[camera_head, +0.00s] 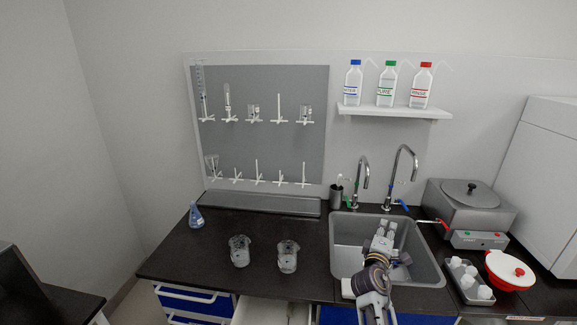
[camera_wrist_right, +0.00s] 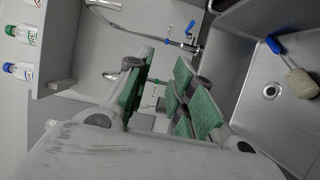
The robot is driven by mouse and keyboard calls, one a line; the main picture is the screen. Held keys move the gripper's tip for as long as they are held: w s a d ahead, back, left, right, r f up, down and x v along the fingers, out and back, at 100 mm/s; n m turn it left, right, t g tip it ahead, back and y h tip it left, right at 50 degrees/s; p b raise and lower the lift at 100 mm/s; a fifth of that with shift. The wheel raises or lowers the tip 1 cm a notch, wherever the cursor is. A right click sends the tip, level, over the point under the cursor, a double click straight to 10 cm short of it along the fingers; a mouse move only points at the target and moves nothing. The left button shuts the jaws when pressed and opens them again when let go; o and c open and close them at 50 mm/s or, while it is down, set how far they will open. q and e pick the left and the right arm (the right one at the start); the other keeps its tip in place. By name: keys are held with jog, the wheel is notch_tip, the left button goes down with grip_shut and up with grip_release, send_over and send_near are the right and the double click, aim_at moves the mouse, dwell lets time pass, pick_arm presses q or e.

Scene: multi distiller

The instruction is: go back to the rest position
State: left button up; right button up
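My right gripper (camera_head: 385,229) is above the metal sink (camera_head: 345,229) in the head view, with its arm coming up from the bottom edge. In the right wrist view, the green-padded fingers of my right gripper (camera_wrist_right: 160,95) stand apart with nothing between them. The sink (camera_wrist_right: 240,130) and a brush with a blue handle (camera_wrist_right: 273,45) lie beyond the fingers. My left gripper does not show in either view.
Two glass beakers (camera_head: 240,251) (camera_head: 288,256) and a blue flask (camera_head: 196,215) stand on the dark counter (camera_head: 265,228) left of the sink. Taps (camera_head: 404,165) rise behind the sink. A tray (camera_head: 470,283) and a red-and-white bowl (camera_head: 509,270) are at the right. A drawer (camera_head: 271,311) is open below.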

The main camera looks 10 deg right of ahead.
jog(key=s+f+m+g+y, duration=0.2)
jog(key=s+f+m+g, duration=0.1)
jog(key=s+f+m, duration=0.3)
jog(key=s+a+f+m+g+y, duration=0.1)
jog(key=s+a+f+g+y, duration=0.3)
jog(key=s, duration=0.4)
jog(key=s+a+f+m+g+y, duration=0.1)
jog(key=s+a+f+y, duration=0.15)
jog(key=s+a, duration=0.55)
jog(key=s+a+f+m+g+y, duration=0.1)
jog(key=s+a+f+g+y, duration=0.3)
jog(key=s, duration=0.5)
notch_tip(320, 180, down, 33)
jog(key=s+h, duration=0.2)
jog(key=s, duration=0.1)
jog(key=s+d+f, duration=0.2)
jog(key=s+f, duration=0.8)
jog(key=s, duration=0.1)
jog(key=s+d+f+g, duration=0.1)
jog(key=s+d+f, duration=0.1)
jog(key=s+f, duration=0.8)
jog(key=shift+s+d+n, duration=0.4)
jog(key=shift+s, duration=0.1)
